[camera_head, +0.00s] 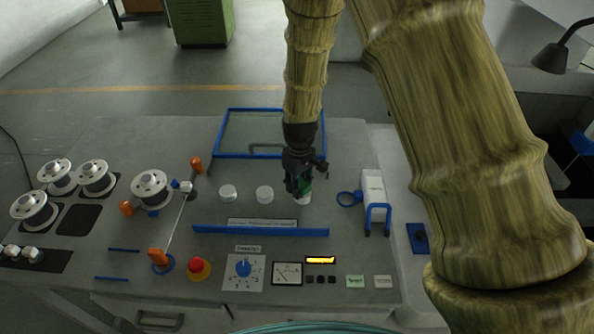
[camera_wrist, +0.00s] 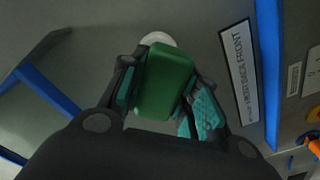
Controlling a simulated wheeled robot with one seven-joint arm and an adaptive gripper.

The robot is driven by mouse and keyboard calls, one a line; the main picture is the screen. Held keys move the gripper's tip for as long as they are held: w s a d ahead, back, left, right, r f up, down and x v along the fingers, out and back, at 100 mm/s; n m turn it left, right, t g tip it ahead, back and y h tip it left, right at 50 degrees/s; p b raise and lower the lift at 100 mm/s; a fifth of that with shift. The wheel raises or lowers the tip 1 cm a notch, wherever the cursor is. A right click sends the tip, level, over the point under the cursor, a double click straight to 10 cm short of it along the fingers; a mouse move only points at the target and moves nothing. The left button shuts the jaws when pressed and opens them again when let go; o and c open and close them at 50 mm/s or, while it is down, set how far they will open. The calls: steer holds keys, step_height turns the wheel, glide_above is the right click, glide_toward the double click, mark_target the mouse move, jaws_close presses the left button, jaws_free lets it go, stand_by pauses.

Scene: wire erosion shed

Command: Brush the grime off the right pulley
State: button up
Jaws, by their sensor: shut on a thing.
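My gripper (camera_head: 303,184) points down over the right end of a row of white round pieces on the grey bench. Its fingers are shut on a green block (camera_wrist: 164,82), which also shows in the head view (camera_head: 307,184). I take the block for the brush; its bristles are hidden. A white round piece (camera_wrist: 158,39) shows just past the block, mostly covered by it; I take it for the right pulley. Whether they touch, I cannot tell, and grime is not visible. Two similar white pieces, left (camera_head: 228,192) and middle (camera_head: 265,194), stand apart to the left.
A blue rail (camera_head: 260,231) runs in front of the row, with a printed label strip (camera_wrist: 238,72) behind it. A blue-framed clear panel (camera_head: 222,150) lies behind. A white block with a blue handle (camera_head: 374,188) stands right. Several wire spools (camera_head: 150,188) stand left.

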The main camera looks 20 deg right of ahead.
mark_target(309, 187)
steer(key=shift+s+d+f, duration=0.15)
steer(key=shift+s+d, duration=0.15)
steer(key=shift+d, duration=0.3)
steer(key=shift+s+d+f, duration=0.15)
steer(key=shift+s+d, duration=0.15)
steer(key=shift+d, duration=0.3)
steer(key=shift+d+b, duration=0.2)
steer(key=shift+b, duration=0.15)
steer(key=shift+w+a+r, duration=0.1)
steer(key=shift+a+r, duration=0.05)
steer(key=shift+a, duration=0.3)
steer(key=shift+w+a+r, duration=0.1)
steer(key=shift+a, duration=0.35)
steer(key=shift+w+a+f+p, duration=0.1)
steer(key=shift+a+f+p, duration=0.05)
steer(key=shift+a+p, duration=0.15)
steer(key=shift+w+a+r, duration=0.2)
steer(key=shift+a, duration=0.3)
steer(key=shift+a+r+p, duration=0.15)
steer(key=shift+r+p, duration=0.05)
steer(key=shift+p, duration=0.2)
steer(key=shift+a+r+p, duration=0.1)
steer(key=shift+r+p, duration=2.1)
steer(key=shift+r, duration=1.35)
steer(key=shift+w, duration=0.1)
